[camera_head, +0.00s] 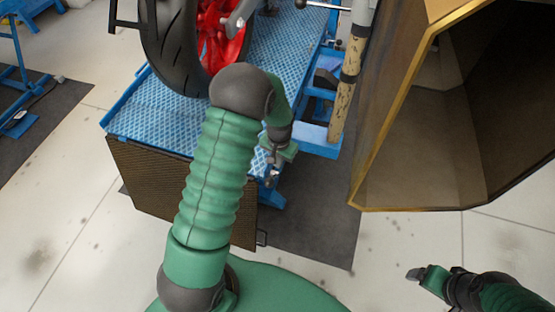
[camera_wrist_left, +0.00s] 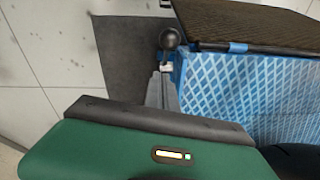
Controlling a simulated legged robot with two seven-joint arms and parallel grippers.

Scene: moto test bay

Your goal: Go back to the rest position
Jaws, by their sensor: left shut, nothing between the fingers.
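My left arm rises from the bottom of the head view and bends over the front of a blue lift table (camera_head: 150,130). My left gripper (camera_head: 271,177) hangs at the table's front right corner and is shut with nothing in it. In the left wrist view its grey fingers (camera_wrist_left: 162,78) are together beside the blue patterned plate (camera_wrist_left: 235,90). A dark round knob (camera_wrist_left: 170,39) shows just beyond the fingertips; I cannot tell whether they touch. My right gripper (camera_head: 418,275) is at the lower right above the floor, small and partly hidden by its own arm.
A motorcycle wheel (camera_head: 178,45) with a black tyre and red rim stands on the table. A brown mesh ramp (camera_head: 150,185) hangs from its front edge. A large gold-edged open cabinet (camera_head: 375,130) stands at the right. Pale floor (camera_head: 60,215) is clear at the left.

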